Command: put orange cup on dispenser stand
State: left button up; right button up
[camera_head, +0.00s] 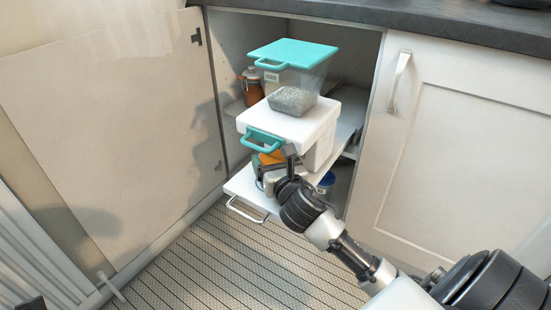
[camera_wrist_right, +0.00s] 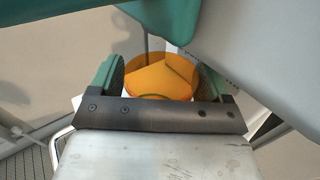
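The orange cup (camera_head: 272,157) is under the teal handle on the lower pull-out shelf in the head view, partly hidden. In the right wrist view the orange cup (camera_wrist_right: 160,78) appears between the two green-padded fingers of my right gripper (camera_wrist_right: 160,75). Its sides look flush with both pads, but I cannot tell whether they press on it. In the head view my right gripper (camera_head: 288,168) reaches in from the lower right, its fingers mostly hidden. A dark shape at the bottom left edge may be my left gripper (camera_head: 30,303). I cannot identify the dispenser stand.
An amber jar (camera_head: 251,88) stands behind.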

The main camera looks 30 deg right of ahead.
jog(key=shift+o, duration=1)
